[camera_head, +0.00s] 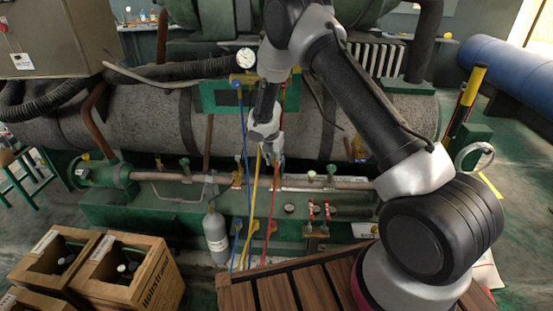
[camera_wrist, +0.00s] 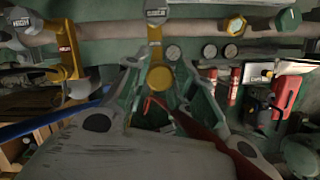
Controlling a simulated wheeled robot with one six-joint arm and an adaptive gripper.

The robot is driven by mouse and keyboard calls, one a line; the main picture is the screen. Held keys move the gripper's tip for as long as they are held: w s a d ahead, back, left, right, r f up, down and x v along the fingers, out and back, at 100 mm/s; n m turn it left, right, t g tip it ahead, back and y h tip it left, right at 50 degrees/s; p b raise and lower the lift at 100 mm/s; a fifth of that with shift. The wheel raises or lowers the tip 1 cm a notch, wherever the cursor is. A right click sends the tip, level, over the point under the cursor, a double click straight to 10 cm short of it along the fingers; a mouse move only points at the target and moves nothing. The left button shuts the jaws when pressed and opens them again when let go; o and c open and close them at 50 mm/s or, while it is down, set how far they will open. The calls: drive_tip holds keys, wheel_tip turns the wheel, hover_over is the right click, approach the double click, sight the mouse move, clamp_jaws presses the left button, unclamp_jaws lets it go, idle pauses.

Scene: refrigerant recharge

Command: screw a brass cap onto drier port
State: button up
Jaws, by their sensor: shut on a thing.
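My gripper (camera_head: 268,152) reaches down to the pipe and valve row below the big grey cylinder. In the wrist view its two green-grey fingers (camera_wrist: 160,88) close around a round brass piece, which looks like the brass cap (camera_wrist: 160,77). The cap lines up in the picture with a brass valve stem under a grey labelled knob (camera_wrist: 157,15); I cannot tell whether they touch. A yellow hex fitting (camera_wrist: 236,25) sits on the pipe to the right. I cannot tell which fitting is the drier port. In the head view the cap is too small to make out.
Blue (camera_head: 246,130), yellow (camera_head: 253,205) and red (camera_head: 271,215) hoses hang close by my gripper. A grey bottle (camera_head: 215,235) stands left of them. Red-handled valves (camera_head: 318,210) stand to the right. Wooden crates (camera_head: 130,275) are at lower left, and a slatted wooden top (camera_head: 290,290) is in front.

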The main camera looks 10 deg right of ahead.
hover_over(276, 179)
drive_tip(key=shift+w+a+f, duration=0.1)
drive_tip(key=shift+f, duration=1.3)
drive_tip(key=shift+a+f, duration=0.1)
drive_tip(key=shift+f, duration=1.3)
drive_tip(key=shift+f, duration=1)
